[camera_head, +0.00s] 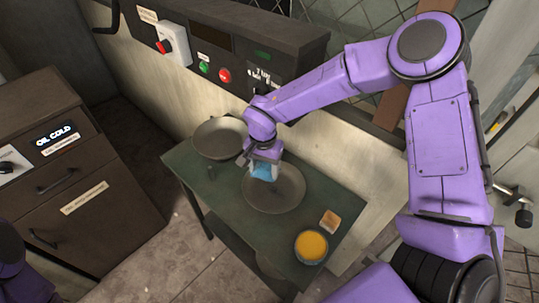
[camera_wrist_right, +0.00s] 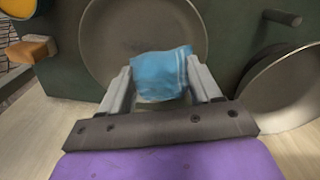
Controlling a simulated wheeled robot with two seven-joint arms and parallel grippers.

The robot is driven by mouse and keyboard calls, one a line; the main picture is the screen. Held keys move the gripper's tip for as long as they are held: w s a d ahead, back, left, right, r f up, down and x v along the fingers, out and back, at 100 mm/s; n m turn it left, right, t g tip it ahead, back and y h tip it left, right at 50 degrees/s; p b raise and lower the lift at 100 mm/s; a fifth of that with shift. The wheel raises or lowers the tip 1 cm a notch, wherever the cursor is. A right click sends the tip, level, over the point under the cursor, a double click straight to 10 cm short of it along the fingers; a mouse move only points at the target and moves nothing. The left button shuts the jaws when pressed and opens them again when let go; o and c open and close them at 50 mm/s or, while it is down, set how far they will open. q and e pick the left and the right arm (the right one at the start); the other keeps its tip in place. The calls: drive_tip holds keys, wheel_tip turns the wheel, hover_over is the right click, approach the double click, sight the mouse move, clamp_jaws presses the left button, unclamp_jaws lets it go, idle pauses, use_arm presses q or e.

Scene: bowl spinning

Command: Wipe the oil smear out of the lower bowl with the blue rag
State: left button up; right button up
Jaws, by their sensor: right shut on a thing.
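The blue rag (camera_head: 264,171) is in my right gripper (camera_head: 263,163), which is shut on it over the back-left part of the grey bowl (camera_head: 285,192) in the middle of the green table. I take this to be the lower bowl. In the right wrist view the rag (camera_wrist_right: 160,74) hangs between the two fingers, in front of the bowl's inside (camera_wrist_right: 137,22). I cannot tell whether the rag touches the bowl. My left gripper is not in view.
A second grey bowl (camera_head: 220,138) sits at the table's far left, seemingly raised. A dish of yellow stuff (camera_head: 311,246) and a small tan block (camera_head: 330,221) are at the table's (camera_head: 205,192) right end. A control panel (camera_head: 215,50) stands behind, an "OIL COLD" cabinet (camera_head: 85,215) left.

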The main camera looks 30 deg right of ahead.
drive_tip(key=shift+d+m, duration=0.3)
drive_tip(key=shift+m, duration=0.2)
drive_tip(key=f+b, duration=0.1)
drive_tip(key=s+b, duration=0.1)
drive_tip(key=shift+d+f+b, duration=0.25)
drive_tip(key=shift+f+b, duration=0.05)
drive_tip(key=shift+f, duration=0.05)
drive_tip(key=f+b, duration=0.3)
drive_tip(key=b, duration=0.1)
drive_tip(key=shift+w+a+f, duration=0.15)
drive_tip(key=shift+w+f, duration=0.15)
drive_tip(key=shift+f, duration=0.05)
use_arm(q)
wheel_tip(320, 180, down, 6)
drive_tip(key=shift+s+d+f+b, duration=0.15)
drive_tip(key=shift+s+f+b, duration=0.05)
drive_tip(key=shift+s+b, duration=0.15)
use_arm(e)
drive_tip(key=shift+s+f, duration=0.15)
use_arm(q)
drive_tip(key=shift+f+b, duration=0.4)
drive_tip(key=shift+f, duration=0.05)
use_arm(e)
drive_tip(key=shift+f, duration=1.05)
